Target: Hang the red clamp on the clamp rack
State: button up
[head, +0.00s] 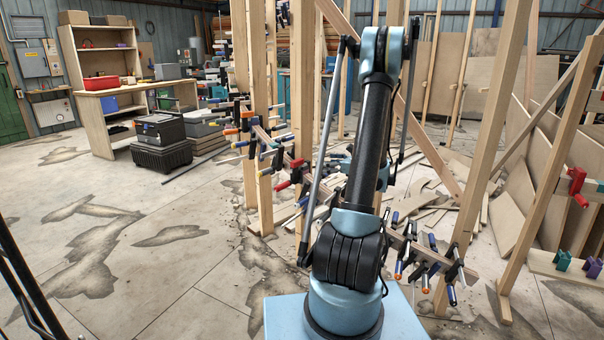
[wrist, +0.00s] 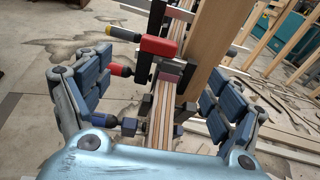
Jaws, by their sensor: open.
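In the wrist view, my gripper (wrist: 155,84) is open, with its blue padded fingers spread on both sides of a layered wooden strip. A clamp with a red body (wrist: 158,46) and a black and yellow handle sits on the strip ahead of the fingers, beside a wooden post. In the head view, a red clamp (head: 294,172) shows on the curved strip, left of my arm. My arm mostly hides the gripper there. A pale wooden board (head: 541,262) holding teal and purple clamps stands at the right; I cannot tell whether it is the clamp rack.
A red-handled clamp with a dark blue end (wrist: 120,70) lies close to the left finger. Several upright posts (head: 486,150) and other clamps (head: 430,262) crowd around my arm. Loose boards (head: 430,208) lie behind. The floor (head: 150,255) at left is open.

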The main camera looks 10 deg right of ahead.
aim_at(299, 161)
jog(key=x, duration=1.2)
jog(key=shift+w+d+f, duration=0.1)
jog(key=shift+d, duration=0.05)
jog(key=shift+f+x, duration=0.1)
jog(key=shift+x, duration=1.25)
jog(key=shift+f+x, duration=0.15)
jog(key=shift+x, duration=1.2)
jog(key=shift+c, duration=0.5)
jog(key=c, duration=1.7)
